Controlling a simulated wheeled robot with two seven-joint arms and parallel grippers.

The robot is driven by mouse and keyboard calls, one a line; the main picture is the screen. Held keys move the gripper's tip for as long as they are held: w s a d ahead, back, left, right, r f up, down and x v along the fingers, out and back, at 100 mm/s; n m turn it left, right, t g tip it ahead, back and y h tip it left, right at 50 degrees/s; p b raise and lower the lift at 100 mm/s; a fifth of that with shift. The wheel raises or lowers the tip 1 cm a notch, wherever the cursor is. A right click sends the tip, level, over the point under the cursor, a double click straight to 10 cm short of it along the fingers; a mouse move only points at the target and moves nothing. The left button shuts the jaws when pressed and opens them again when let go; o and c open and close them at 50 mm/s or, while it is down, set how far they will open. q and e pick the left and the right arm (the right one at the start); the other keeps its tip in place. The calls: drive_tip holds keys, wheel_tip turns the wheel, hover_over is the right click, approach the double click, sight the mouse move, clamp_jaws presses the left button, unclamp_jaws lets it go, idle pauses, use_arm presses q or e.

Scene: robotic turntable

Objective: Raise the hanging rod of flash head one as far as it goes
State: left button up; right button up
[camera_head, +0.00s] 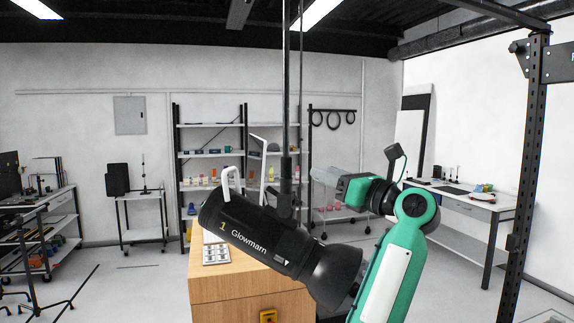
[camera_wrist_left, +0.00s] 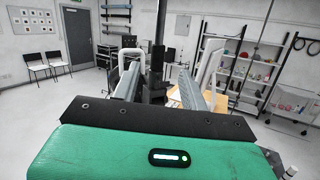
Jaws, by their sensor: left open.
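My right gripper is not in view.
A wooden cabinet (camera_head: 240,290) stands under the flash head with a white gridded item (camera_head: 216,253) on top. A thin white frame (camera_head: 264,160) rises behind the head. Shelves (camera_head: 212,153) and a side bench (camera_head: 470,200) stand farther back.

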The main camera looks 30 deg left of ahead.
sight(290, 163)
use_arm(q)
drive_tip(key=a+p, duration=0.2)
drive_tip(key=a, duration=0.2)
drive_tip(key=w+a+r+h+p, duration=0.1)
drive_tip(key=a+p, duration=0.2)
drive_tip(key=w+a+n+h+p, duration=0.1)
drive_tip(key=a+p, duration=0.1)
drive_tip(key=a, duration=0.2)
drive_tip(key=shift+a+r+g, duration=0.15)
drive_tip(key=shift+a+g, duration=0.15)
drive_tip(key=shift+a, duration=0.05)
drive_tip(key=shift+w+a+f+p, duration=0.2)
drive_tip(key=shift+a+p, duration=0.2)
drive_tip(key=shift+a, duration=0.2)
drive_tip(key=shift+c, duration=0.2)
drive_tip(key=shift+r, duration=0.1)
clamp_jaws()
